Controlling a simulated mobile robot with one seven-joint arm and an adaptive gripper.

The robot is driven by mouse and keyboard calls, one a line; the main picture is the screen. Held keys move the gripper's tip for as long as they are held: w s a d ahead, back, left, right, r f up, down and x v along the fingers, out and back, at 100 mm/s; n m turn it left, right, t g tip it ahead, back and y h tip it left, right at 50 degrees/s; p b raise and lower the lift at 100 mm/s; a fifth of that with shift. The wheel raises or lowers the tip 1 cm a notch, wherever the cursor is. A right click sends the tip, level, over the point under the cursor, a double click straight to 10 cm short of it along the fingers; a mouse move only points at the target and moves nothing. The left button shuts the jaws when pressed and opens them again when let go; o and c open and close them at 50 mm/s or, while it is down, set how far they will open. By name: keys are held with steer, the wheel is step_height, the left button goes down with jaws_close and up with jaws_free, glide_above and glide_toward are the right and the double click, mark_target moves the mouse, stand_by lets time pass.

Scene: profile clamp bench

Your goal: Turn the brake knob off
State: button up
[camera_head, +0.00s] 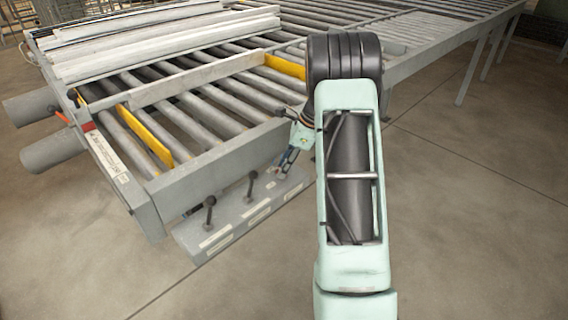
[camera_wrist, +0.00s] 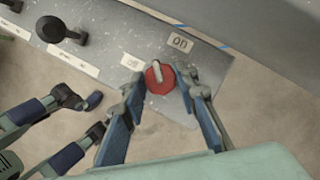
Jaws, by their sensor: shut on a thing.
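The brake knob (camera_wrist: 153,84) is a round red knob with a pale raised bar across it, near the right end of a grey panel in the wrist view. The bar points roughly up in that picture, between two labels. The ON label (camera_wrist: 180,42) is above right of the knob. A fainter label (camera_wrist: 132,62) is above left, its letters hard to read. My gripper (camera_wrist: 158,76) has one blue finger on each side of the knob and is shut on it. In the head view my gripper (camera_head: 285,162) is small and partly behind my arm; the knob is not clear there.
Two black levers, a nearer one (camera_head: 209,203) and a farther one (camera_head: 250,184), stand on the grey panel (camera_head: 217,238) left of my gripper. A roller conveyor (camera_head: 215,150) with yellow guides rises behind the panel. Open concrete floor (camera_head: 470,200) lies to the right.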

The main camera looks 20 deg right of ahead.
steer(key=n+g+p, duration=0.1)
steer(key=n, duration=0.3)
steer(key=shift+w+r+n+g+y+p, duration=0.1)
steer(key=shift+w+n+g+y+p, duration=0.05)
steer(key=shift+n+g+y+p, duration=0.2)
steer(key=shift+w+n+g+p, duration=0.15)
steer(key=shift+n+g+p, duration=0.7)
steer(key=shift+n, duration=1.7)
steer(key=o, duration=1.1)
steer(key=shift+v, duration=5.9)
